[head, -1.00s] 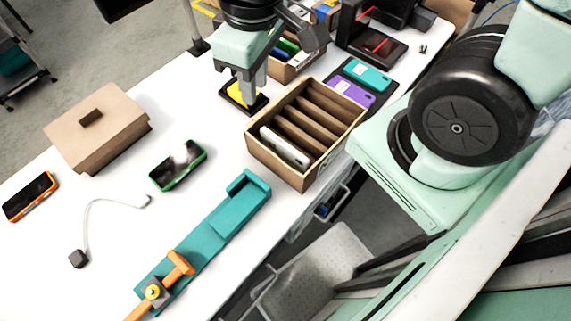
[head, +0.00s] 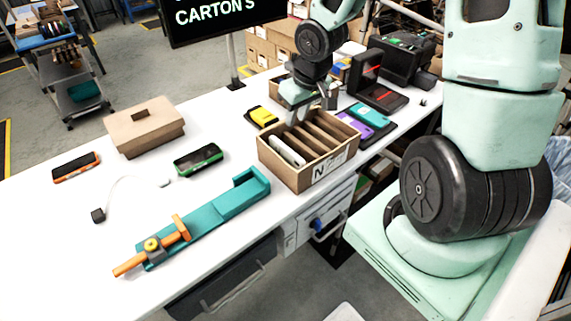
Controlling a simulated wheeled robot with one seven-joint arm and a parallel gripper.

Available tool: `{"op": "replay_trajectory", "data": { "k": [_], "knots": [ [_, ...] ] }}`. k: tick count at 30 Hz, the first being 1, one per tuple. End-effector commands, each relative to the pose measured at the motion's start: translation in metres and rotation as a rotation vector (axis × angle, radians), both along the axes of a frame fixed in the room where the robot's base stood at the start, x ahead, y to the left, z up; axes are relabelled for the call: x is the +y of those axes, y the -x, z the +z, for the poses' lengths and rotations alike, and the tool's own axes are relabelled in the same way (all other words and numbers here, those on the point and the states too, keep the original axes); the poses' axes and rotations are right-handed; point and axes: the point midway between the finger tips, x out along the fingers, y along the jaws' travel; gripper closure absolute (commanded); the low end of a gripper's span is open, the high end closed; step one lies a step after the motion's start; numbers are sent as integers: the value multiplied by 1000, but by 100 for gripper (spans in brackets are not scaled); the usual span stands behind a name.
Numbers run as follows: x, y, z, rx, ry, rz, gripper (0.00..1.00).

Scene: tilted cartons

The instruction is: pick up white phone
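The white phone (head: 287,150) stands in the leftmost slot of a wooden divided box (head: 300,178), its upper part showing above the near wall and its lower part hidden. My gripper (head: 310,108) is above the far side of this box, pointing down. Its fingers look spread apart with nothing between them. It is behind and to the right of the white phone, apart from it.
A yellow phone (head: 262,115) lies left of the box. A green-edged phone (head: 198,160), a teal fixture (head: 205,222), a brown lidded box (head: 145,130) and an orange phone (head: 76,167) lie farther left. Teal (head: 371,114) and purple phones (head: 354,125) lie right of the box.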

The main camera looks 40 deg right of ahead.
Motion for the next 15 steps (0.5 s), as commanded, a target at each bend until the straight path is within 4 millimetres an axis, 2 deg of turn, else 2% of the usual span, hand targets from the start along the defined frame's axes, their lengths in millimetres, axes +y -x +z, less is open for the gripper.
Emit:
{"op": "replay_trajectory", "data": {
  "k": [1, 6, 9, 15],
  "knots": [
    [2, -3, -17, 4, -2, 4, 75],
    [2, -12, -50, 4, 0, 5, 75],
    [2, -17, -67, 4, 0, 4, 75],
    [2, -23, -84, 1, 0, 1, 75]
  ]
}}
